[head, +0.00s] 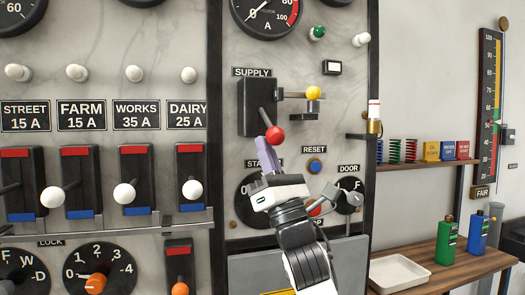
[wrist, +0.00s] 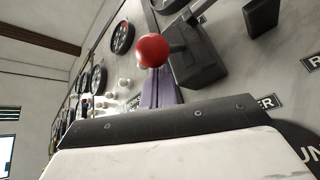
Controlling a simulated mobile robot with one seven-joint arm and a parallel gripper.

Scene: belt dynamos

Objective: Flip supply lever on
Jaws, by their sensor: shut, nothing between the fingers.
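The supply lever (head: 274,131) is a dark arm with a red ball knob on a black housing (head: 255,108), under the SUPPLY label (head: 252,72). In the head view its arm slopes down and to the right, with the knob at the low end. My gripper (head: 265,142) is just left of and below the knob, its purple fingers pointing up. In the wrist view the red knob (wrist: 152,50) is just past the tips of my shut, empty fingers (wrist: 158,90). I cannot tell whether they touch it.
A brass latch with a yellow knob (head: 313,93) sits right of the lever housing. Below are the blue RESET button (head: 315,166) and dark dials partly hidden by my gripper. Several breaker levers with white knobs (head: 125,193) line the left panel. A shelf and bench stand at right.

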